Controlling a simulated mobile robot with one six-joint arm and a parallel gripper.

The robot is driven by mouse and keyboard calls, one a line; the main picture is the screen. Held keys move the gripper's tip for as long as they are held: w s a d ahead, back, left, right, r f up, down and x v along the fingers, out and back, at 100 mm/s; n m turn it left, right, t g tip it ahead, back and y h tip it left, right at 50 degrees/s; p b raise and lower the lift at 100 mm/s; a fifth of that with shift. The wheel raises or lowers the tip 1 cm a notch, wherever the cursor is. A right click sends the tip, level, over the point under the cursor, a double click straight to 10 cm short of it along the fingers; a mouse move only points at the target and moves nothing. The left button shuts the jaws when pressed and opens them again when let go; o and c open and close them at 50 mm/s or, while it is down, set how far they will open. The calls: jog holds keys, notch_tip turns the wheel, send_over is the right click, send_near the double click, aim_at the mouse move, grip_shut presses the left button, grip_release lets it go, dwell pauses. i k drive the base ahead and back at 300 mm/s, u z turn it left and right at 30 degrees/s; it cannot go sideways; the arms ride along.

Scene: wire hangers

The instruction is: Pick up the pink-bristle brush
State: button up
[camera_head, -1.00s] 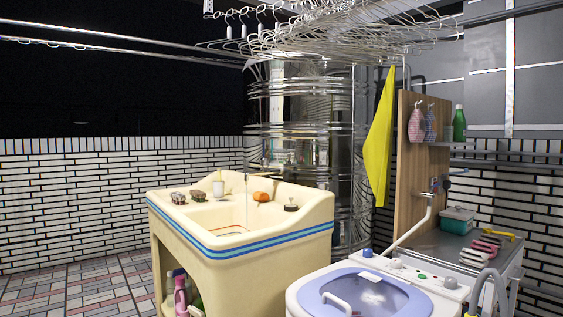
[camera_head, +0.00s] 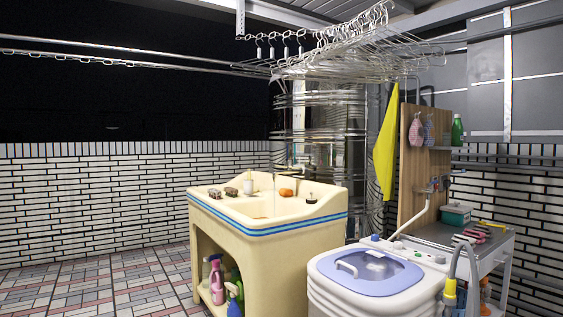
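Several small pink, red and pale pieces (camera_head: 470,236) lie on the metal counter at the right, behind the washing machine. They may be brushes or clothes pegs; they are too small to tell, and I cannot make out pink bristles for certain. Two small brown brush-like things (camera_head: 231,192) rest on the left rim of the cream sink (camera_head: 263,230). Neither shows clear pink bristles. My gripper is not in view.
A washing machine (camera_head: 378,268) with a blue lid stands in front of the metal counter (camera_head: 425,231). A yellow cloth (camera_head: 385,145) hangs beside a wooden board (camera_head: 411,165). Wire hangers (camera_head: 345,55) hang overhead. Tiled floor (camera_head: 90,285) is clear at the left.

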aim_at(213, 194)
jog(key=u, duration=0.15)
jog(key=i, duration=1)
